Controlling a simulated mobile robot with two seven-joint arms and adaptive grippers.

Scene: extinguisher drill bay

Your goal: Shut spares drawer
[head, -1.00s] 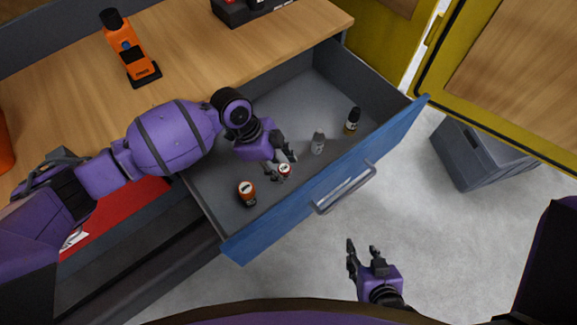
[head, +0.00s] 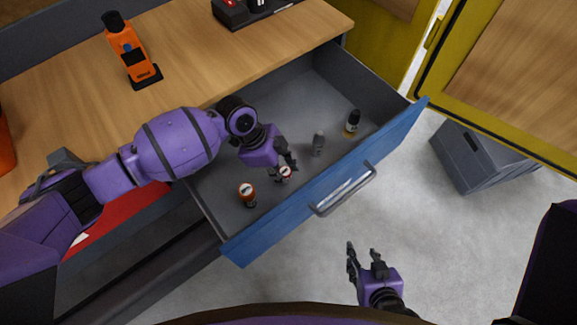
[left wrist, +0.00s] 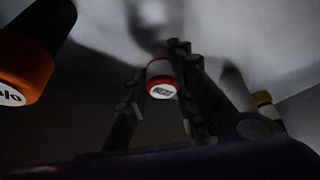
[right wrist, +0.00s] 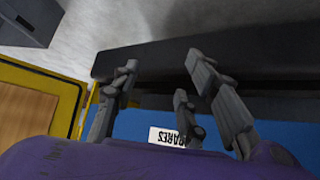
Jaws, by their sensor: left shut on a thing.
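The spares drawer is pulled out, with a blue front (head: 260,237) and a grey bar handle (head: 345,192). Its label (right wrist: 172,137) shows upside down in the right wrist view. My left gripper (head: 286,168) reaches down inside the drawer. It is shut on a small red-and-white cylinder (left wrist: 161,78), which also shows between its fingers in the head view (head: 285,174). My right gripper (head: 364,251) is open and empty, outside the drawer, below and apart from the handle.
An orange device (head: 130,50) is on the wooden worktop (head: 200,45). A grey bin (head: 483,157) stands on the floor at right.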

